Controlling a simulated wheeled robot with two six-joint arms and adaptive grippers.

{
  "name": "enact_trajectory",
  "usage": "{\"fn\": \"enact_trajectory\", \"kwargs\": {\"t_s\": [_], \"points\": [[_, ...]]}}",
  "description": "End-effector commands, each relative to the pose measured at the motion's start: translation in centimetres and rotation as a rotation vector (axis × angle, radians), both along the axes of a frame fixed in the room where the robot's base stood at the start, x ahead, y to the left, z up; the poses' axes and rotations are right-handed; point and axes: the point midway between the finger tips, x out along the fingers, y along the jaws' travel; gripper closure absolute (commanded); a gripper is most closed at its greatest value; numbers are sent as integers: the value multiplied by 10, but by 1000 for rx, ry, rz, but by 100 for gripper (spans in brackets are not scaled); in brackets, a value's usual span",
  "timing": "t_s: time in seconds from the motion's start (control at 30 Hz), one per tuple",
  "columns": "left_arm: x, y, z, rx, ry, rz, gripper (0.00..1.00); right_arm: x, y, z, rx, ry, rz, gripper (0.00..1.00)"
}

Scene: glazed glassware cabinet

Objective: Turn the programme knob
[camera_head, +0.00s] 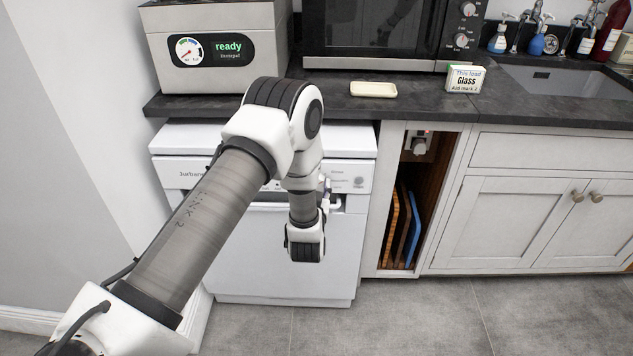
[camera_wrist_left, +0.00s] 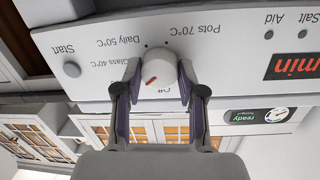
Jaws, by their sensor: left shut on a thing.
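The white programme knob (camera_wrist_left: 160,68) sits on the dishwasher's control panel (camera_wrist_left: 215,50), upside down in the left wrist view. My left gripper (camera_wrist_left: 159,76) is shut on the knob, with one finger on each side. A red mark shows on the lower left of the knob's face in that view. Labels around it read Daily 50°C, Glass 40°C and Pots 70°C; another below is partly hidden. In the head view, the white dishwasher (camera_head: 245,260) stands under the counter, and my left arm hides the knob. My right gripper is not in view.
A card (camera_head: 465,79) on the counter reads "This load Glass, Aid mark 2". A steel appliance (camera_head: 215,50) shows "ready". A Start button (camera_wrist_left: 71,69) and lit red display (camera_wrist_left: 293,66) are on the panel. The floor in front is clear.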

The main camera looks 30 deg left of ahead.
Motion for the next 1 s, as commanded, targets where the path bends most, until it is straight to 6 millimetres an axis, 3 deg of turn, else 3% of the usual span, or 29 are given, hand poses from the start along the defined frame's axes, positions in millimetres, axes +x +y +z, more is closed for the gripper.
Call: {"fn": "enact_trajectory", "kwargs": {"t_s": [0.6,1.0], "points": [[1,-2,2,482,294,0,95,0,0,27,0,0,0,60],[2,-2,2,664,404,0,95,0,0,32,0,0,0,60]]}}
